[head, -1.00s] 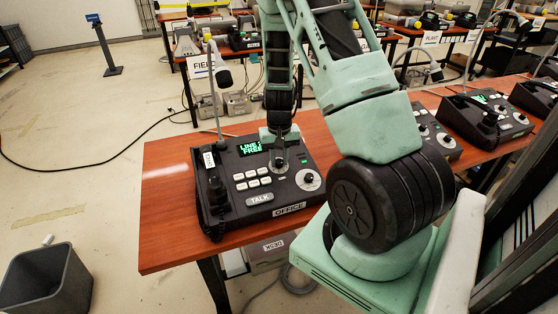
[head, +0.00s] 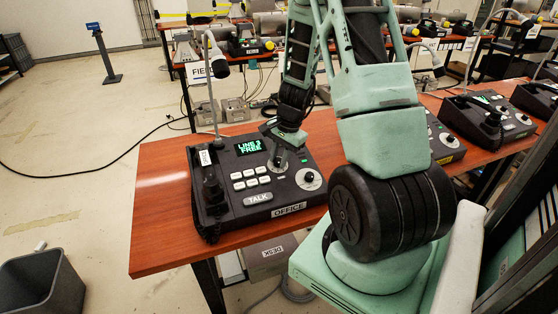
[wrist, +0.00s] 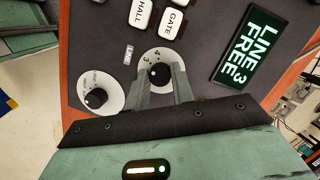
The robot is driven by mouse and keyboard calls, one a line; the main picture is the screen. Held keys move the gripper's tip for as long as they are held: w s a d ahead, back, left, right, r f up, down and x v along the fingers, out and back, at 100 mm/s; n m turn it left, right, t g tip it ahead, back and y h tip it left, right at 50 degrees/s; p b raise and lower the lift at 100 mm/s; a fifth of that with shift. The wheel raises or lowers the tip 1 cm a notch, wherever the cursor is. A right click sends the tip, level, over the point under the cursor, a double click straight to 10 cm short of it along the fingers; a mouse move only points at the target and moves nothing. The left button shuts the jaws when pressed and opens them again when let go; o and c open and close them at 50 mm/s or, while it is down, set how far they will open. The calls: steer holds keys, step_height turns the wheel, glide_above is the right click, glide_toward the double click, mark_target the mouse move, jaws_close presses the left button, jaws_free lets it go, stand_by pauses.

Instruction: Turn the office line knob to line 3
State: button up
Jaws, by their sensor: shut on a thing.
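The office phone (head: 228,192) is a dark console with an OFFICE label, standing on the red-brown desk. Its green display (head: 249,147) reads LINE 3 FREE, and it also reads so in the wrist view (wrist: 244,48). The line knob (wrist: 159,75) is small and black on a pale numbered dial; the 3 and 4 show above it. A white mark on the knob faces roughly toward the 3. My gripper (wrist: 161,82) is shut on this knob, one finger on each side. In the head view, my gripper (head: 281,158) covers much of the dial.
A second knob (wrist: 96,98) sits on a round dial beside the line knob. White buttons and a TALK key (head: 258,198) lie left of my gripper. A handset (head: 210,190) and a gooseneck microphone (head: 219,68) stand at the left. More phones (head: 487,118) line the desk to the right.

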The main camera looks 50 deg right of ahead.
steer(key=shift+m+b, duration=0.3)
steer(key=shift+m, duration=0.3)
steer(key=o, duration=1)
steer(key=p+v, duration=0.2)
steer(key=v, duration=1.5)
steer(key=shift+s+r, duration=0.2)
steer(key=shift+s, duration=0.25)
